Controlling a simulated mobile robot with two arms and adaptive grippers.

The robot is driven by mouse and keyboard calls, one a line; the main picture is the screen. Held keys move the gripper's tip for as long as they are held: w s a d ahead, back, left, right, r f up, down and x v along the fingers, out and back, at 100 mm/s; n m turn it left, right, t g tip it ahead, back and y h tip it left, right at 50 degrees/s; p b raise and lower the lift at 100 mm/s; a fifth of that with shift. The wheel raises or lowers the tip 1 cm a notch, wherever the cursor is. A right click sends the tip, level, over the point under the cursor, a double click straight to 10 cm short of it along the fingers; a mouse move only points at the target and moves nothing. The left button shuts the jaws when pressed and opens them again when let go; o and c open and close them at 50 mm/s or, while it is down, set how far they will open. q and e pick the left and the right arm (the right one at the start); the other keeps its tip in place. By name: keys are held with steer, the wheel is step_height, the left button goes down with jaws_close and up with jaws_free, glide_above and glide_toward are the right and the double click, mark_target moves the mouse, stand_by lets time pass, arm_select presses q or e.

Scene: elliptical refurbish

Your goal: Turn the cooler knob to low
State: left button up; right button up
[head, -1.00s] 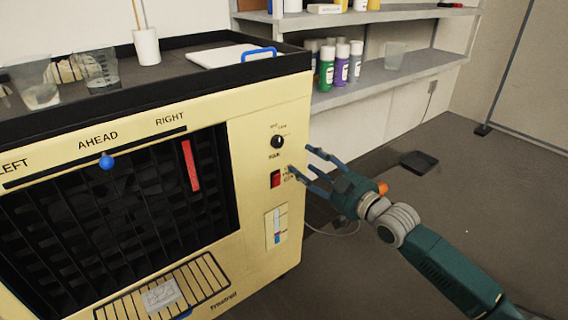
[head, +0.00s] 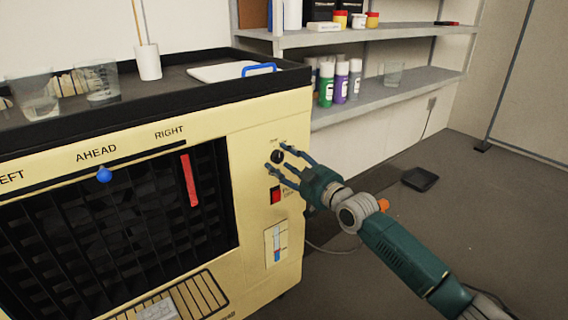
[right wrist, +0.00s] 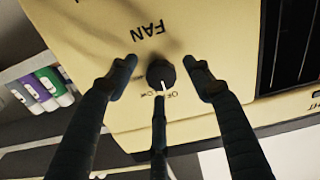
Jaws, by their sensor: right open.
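The cooler (head: 262,210) is a cream-yellow box with a dark grille, filling the left of the head view. Its black round knob (head: 278,156) is on the upper right of the front panel. In the right wrist view the knob (right wrist: 161,74) has a white pointer line and the word FAN beside it; the smaller labels are partly hidden. My right gripper (head: 277,160) is open at the panel, its fingers around the knob with gaps on both sides. In the right wrist view one finger lies below the knob, over the lettering. My left gripper is not in view.
Below the knob are a red switch (head: 275,195) and a slider plate (head: 276,243). Clear cups (head: 101,82) and a white board (head: 222,72) stand on the cooler's top. A shelf (head: 400,92) with spray cans is behind. The floor at right is mostly free.

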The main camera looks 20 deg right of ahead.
steer(key=c, duration=1.1)
steer(key=shift+f, duration=0.1)
steer(key=shift+f, duration=0.1)
steer(key=shift+c, duration=0.2)
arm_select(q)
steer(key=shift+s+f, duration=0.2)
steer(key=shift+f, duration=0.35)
arm_select(e)
steer(key=shift+m, duration=0.3)
